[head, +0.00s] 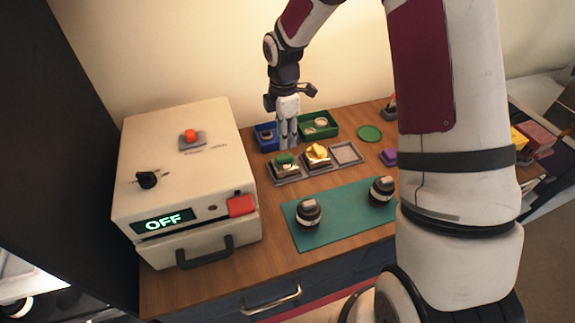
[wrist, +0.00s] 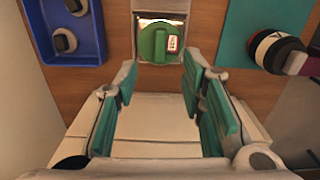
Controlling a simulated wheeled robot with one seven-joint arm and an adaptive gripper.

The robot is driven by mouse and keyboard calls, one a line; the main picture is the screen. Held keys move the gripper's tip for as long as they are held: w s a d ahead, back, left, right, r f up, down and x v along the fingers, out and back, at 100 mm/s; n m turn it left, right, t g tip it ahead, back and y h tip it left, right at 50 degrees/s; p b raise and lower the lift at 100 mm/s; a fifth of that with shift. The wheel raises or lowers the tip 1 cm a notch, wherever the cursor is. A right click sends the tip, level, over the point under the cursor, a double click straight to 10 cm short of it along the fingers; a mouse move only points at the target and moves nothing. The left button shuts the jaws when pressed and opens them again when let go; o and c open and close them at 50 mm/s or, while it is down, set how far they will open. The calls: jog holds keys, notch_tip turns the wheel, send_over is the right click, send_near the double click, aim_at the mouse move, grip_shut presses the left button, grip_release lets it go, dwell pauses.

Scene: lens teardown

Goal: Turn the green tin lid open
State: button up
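The green tin lid (head: 284,159) sits on a small tin in a grey square tray, on the wooden table. In the wrist view the lid (wrist: 153,42) is round with a raised green grip across it, and it lies just beyond my fingertips. My gripper (head: 288,143) points down close above and behind the tin in the head view. In the wrist view my gripper (wrist: 160,78) has its two teal-padded fingers spread apart with nothing between them. It does not touch the lid there.
A yellow-topped tin (head: 317,152) and an empty grey tray (head: 346,153) stand to the right. A blue bin (head: 265,137) and a green bin (head: 333,131) are behind. A teal mat (head: 340,221) holds two lenses. A white machine (head: 180,170) reading OFF stands left.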

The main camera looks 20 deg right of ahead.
jog(key=shift+r+p, duration=0.6)
jog(key=shift+r, duration=1.7)
jog(key=shift+r, duration=0.1)
jog(key=s+r+m+t+h, duration=0.1)
jog(key=s+r+m, duration=0.4)
jog(key=r, duration=0.4)
jog(key=s+r+m+t, duration=0.2)
jog(key=s+r+m, duration=0.2)
jog(key=s+r, duration=0.4)
jog(key=s+r+m+t, duration=0.1)
jog(key=s+r+m, duration=0.1)
jog(key=s, duration=0.3)
jog(key=s+r+m, duration=0.2)
jog(key=s+m, duration=0.2)
jog(key=s, duration=0.2)
jog(key=s+r+m+t+y, duration=0.1)
jog(key=s+r+m, duration=0.1)
jog(key=s, duration=0.3)
jog(key=shift+s+m+t, duration=0.3)
jog(key=shift+s+m, duration=0.05)
jog(key=shift+m, duration=0.45)
